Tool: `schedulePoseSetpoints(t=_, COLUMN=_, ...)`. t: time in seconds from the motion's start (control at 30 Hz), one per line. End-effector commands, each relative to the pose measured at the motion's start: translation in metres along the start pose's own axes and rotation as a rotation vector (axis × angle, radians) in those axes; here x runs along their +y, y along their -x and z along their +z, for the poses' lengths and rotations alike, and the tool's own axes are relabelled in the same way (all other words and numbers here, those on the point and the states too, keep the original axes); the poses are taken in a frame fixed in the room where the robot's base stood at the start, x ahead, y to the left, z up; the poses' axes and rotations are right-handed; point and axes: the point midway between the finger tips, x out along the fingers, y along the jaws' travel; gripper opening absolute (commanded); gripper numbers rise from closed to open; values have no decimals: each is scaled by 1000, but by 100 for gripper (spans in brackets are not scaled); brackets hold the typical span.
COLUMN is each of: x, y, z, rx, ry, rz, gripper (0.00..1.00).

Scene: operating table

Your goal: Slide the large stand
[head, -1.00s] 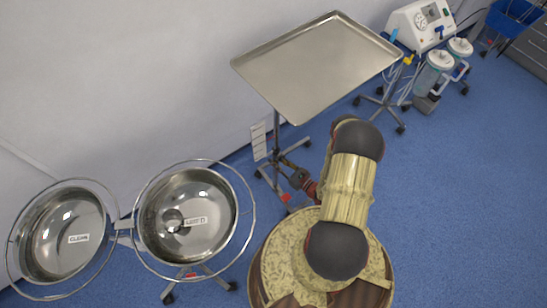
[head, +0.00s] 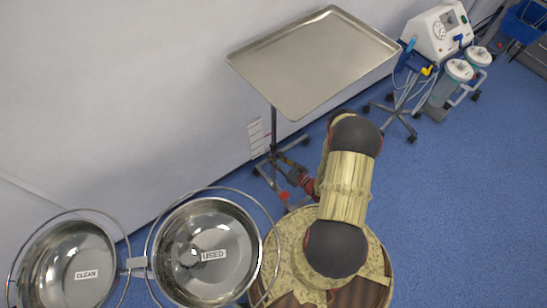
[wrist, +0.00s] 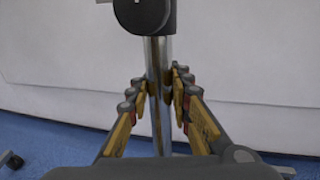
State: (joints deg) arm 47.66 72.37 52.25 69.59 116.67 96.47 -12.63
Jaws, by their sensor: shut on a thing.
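The large stand has a flat rectangular steel tray (head: 310,60) on top, at the upper middle of the head view. Its thin upright pole (head: 273,125) runs down to a wheeled base (head: 282,165). My gripper (head: 283,163) is low at the pole, beneath the tray, partly hidden by my arm in the head view. In the wrist view the shiny pole (wrist: 158,75) stands upright between the two fingers of my gripper (wrist: 160,90), which are shut on it. A dark round knob or collar (wrist: 143,12) is above the fingers.
Two steel basins, marked CLEAN (head: 70,265) and USED (head: 205,250), stand at the lower left. A suction unit (head: 437,35) on a wheeled stand is at the right of the tray. The pale wall (head: 110,90) is close behind the stand. Blue floor (head: 460,200) is free at the right.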

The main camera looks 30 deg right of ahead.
Motion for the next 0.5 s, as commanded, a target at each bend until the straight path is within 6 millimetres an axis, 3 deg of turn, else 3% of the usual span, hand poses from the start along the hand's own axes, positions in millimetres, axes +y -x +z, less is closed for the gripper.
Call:
schedulePoseSetpoints(t=0.17, x=-1, y=0, z=0, rx=1, ry=1, rz=-2, gripper=0)
schedulePoseSetpoints(t=0.2, x=-1, y=0, z=0, rx=1, ry=1, rz=-2, gripper=21)
schedulePoseSetpoints(t=0.5, x=-1, y=0, z=0, rx=0, ry=1, rz=-2, gripper=38)
